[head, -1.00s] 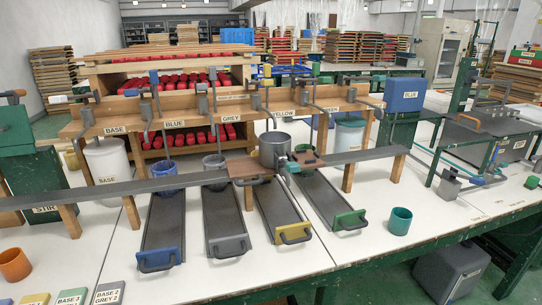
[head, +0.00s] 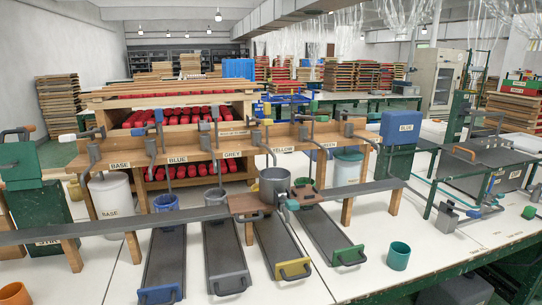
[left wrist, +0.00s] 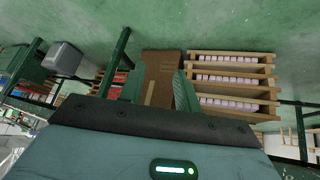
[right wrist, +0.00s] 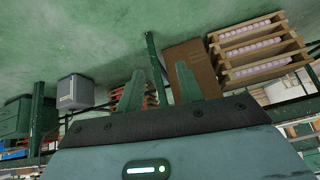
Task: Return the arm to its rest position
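Neither of my arms shows in the head view. In the left wrist view my left gripper (left wrist: 157,88) is seen from behind, its two green fingers apart with nothing between them but a distant brown box. In the right wrist view my right gripper (right wrist: 158,88) also has its two green fingers apart and empty. Both wrist cameras look over green floor, away from the paint bench. In the head view a grey metal pot (head: 273,185) stands on the brown carriage (head: 245,204) of the long grey rail.
Blue, grey, yellow and green handled trays (head: 228,262) slope down the white bench. A teal cup (head: 398,256) stands at right, an orange cup (head: 14,294) at lower left. A white BASE bucket (head: 111,200) stands behind the rail. The bench front is mostly clear.

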